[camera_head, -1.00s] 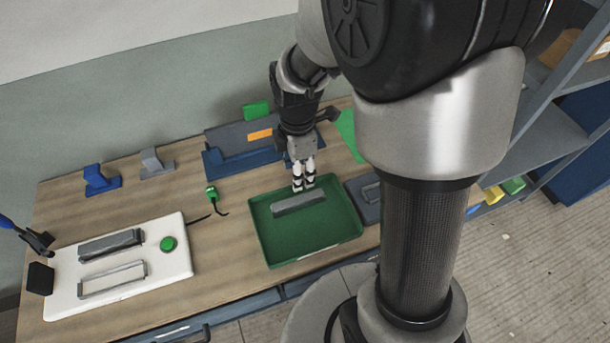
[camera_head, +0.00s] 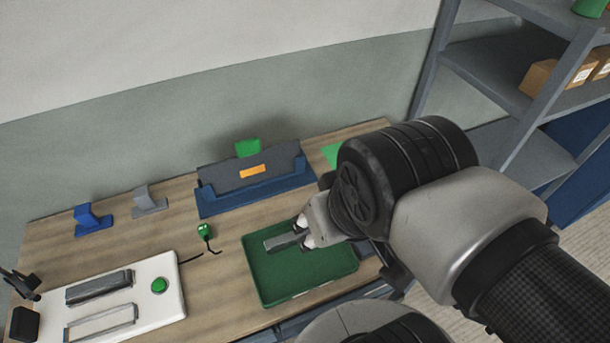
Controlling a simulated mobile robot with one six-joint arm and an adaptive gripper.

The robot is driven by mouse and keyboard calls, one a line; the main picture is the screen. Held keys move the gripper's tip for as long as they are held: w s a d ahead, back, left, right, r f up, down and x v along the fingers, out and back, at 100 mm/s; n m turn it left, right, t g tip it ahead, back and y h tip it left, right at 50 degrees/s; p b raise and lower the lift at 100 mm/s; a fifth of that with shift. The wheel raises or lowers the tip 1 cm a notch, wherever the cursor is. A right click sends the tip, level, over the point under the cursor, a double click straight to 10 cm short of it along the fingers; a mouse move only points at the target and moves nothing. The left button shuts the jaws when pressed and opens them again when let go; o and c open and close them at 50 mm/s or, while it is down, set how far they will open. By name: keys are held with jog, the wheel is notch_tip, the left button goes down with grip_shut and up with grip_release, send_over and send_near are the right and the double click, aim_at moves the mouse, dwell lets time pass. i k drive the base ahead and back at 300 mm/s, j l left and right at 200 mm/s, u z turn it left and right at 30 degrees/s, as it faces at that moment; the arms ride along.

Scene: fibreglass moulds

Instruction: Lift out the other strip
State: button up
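A grey strip (camera_head: 280,242) is at the back of the green tray (camera_head: 318,291). My gripper (camera_head: 304,232) reaches in from the right, with its light fingertips at the right part of this strip. The fingertips are on either side of it, but I cannot tell whether they are closed on it. A second, darker grey strip (camera_head: 98,287) sits in the rear slot of the white panel (camera_head: 158,312) at the left. In front of it is an empty-looking rectangular frame (camera_head: 100,323). My wrist hides the tray's back right part.
A green button (camera_head: 159,285) is on the white panel. A small green device (camera_head: 205,231) with a black cable lies left of the tray. A blue holder (camera_head: 215,203) with a grey panel stands behind the tray. Blue (camera_head: 91,220) and grey (camera_head: 148,199) stands are further left.

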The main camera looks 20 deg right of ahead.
aim_at(90, 288)
jog(key=j+u, duration=0.1)
jog(key=u, duration=0.4)
jog(key=j+u, duration=0.1)
jog(key=u, duration=0.9)
jog(key=i+j+z, duration=0.1)
jog(key=i+j, duration=0.15)
jog(key=i+j+z, duration=0.15)
jog(key=j, duration=0.25)
jog(key=i+j+z, duration=0.1)
jog(key=i+j, duration=0.15)
jog(key=j, duration=0.15)
